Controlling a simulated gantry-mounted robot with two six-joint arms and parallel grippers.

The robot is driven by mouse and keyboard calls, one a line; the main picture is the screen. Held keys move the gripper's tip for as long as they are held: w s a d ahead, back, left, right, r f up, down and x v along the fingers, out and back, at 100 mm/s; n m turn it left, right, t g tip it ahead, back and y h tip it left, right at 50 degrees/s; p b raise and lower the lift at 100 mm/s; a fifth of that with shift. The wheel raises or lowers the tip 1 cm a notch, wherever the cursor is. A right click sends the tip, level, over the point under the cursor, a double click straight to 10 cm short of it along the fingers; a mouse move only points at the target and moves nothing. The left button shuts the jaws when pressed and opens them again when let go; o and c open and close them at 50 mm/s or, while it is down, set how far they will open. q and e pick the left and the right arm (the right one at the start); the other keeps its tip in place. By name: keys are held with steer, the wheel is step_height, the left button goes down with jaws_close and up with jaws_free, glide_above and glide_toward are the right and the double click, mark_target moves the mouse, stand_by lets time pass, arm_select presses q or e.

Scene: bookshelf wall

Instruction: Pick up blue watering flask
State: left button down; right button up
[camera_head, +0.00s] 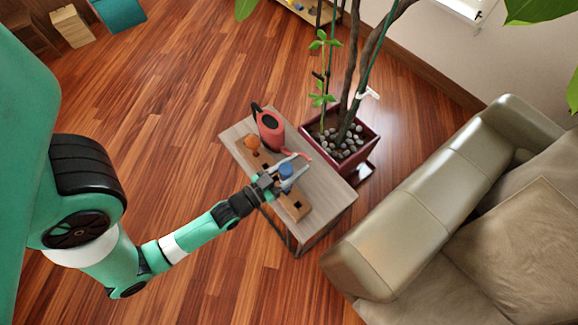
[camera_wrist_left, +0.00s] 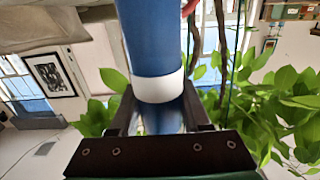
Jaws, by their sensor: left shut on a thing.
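The blue watering flask (camera_head: 286,170) is between the fingers of my left gripper (camera_head: 293,173), over the small wooden table (camera_head: 325,188). In the left wrist view the flask (camera_wrist_left: 152,38) fills the top middle, with a blue body and a white band. My left gripper (camera_wrist_left: 158,118) is shut on it around the part by the white band. Whether the flask touches the table top cannot be told. My right gripper is in neither view.
A red watering can (camera_head: 269,128) and an orange-brown item (camera_head: 252,142) stand on the table's far left part. A wooden holder (camera_head: 297,207) lies near the gripper. A planter with stones (camera_head: 345,145) and a sofa (camera_head: 440,190) flank the table.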

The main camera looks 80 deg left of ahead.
arm_select(q)
step_height(320, 180, up, 10)
steer(key=p, duration=0.4)
steer(key=shift+p, duration=0.4)
steer(key=w+d+f+m+t+h, duration=0.15)
steer(key=w+d+m+h, duration=0.45)
steer(key=d, duration=0.7)
step_height(320, 180, up, 26)
steer(key=n+h+p, duration=0.1)
steer(key=p, duration=3.2)
steer(key=shift+s+p, duration=0.35)
steer(key=shift+s, duration=0.1)
